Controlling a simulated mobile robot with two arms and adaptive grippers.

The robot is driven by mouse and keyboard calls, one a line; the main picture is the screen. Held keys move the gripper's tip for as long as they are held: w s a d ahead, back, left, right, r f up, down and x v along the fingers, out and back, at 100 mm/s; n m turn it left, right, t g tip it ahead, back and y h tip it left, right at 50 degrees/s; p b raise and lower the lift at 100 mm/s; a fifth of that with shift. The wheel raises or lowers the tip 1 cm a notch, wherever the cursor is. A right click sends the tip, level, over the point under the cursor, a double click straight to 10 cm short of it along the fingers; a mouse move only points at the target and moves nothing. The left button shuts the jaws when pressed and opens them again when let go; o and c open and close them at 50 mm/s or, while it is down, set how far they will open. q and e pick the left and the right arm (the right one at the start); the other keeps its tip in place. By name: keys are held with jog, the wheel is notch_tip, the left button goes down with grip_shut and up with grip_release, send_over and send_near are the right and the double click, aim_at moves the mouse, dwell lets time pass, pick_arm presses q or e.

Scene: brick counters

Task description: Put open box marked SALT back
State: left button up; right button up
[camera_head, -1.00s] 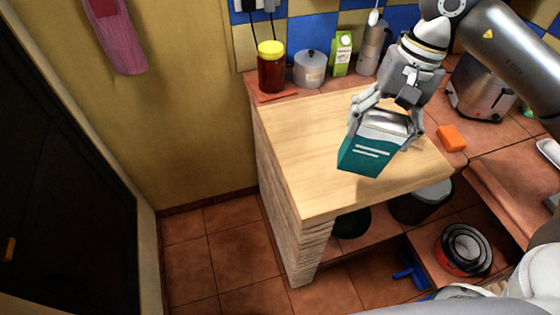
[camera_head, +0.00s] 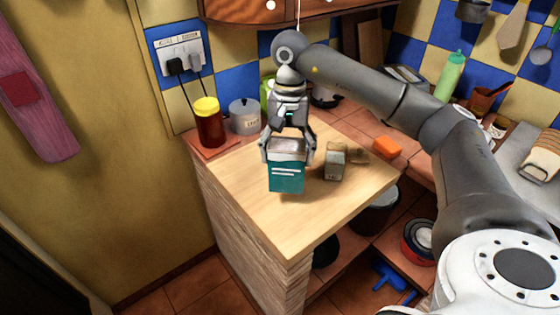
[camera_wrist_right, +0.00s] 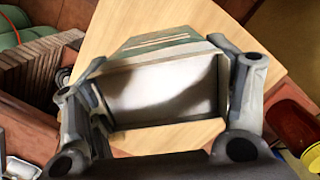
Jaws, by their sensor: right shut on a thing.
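The open box (camera_head: 286,181) is teal with white lines on its side. It hangs upright in my right gripper (camera_head: 288,152), whose fingers are shut on its two sides near the top. The box is over the wooden counter top (camera_head: 250,190); I cannot tell whether its bottom touches. In the right wrist view the box (camera_wrist_right: 160,88) shows its open top and a white inside between the fingers (camera_wrist_right: 168,82). The SALT marking is not readable. My left gripper is not in view.
A yellow-lidded jar (camera_head: 208,125) and a lidded grey pot (camera_head: 244,118) stand at the counter's back left. A small grey object (camera_head: 336,162) stands right of the box. An orange sponge (camera_head: 387,147) lies farther right. The counter's front left is clear.

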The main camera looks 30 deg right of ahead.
aim_at(281, 166)
jog(key=shift+w+d+f, duration=0.1)
jog(key=shift+w+f, duration=1)
jog(key=shift+f, duration=0.15)
jog(key=f+p, duration=0.2)
jog(key=f, duration=0.1)
jog(key=shift+w, duration=0.35)
jog(key=shift+f, duration=0.6)
jog(key=o, duration=1.3)
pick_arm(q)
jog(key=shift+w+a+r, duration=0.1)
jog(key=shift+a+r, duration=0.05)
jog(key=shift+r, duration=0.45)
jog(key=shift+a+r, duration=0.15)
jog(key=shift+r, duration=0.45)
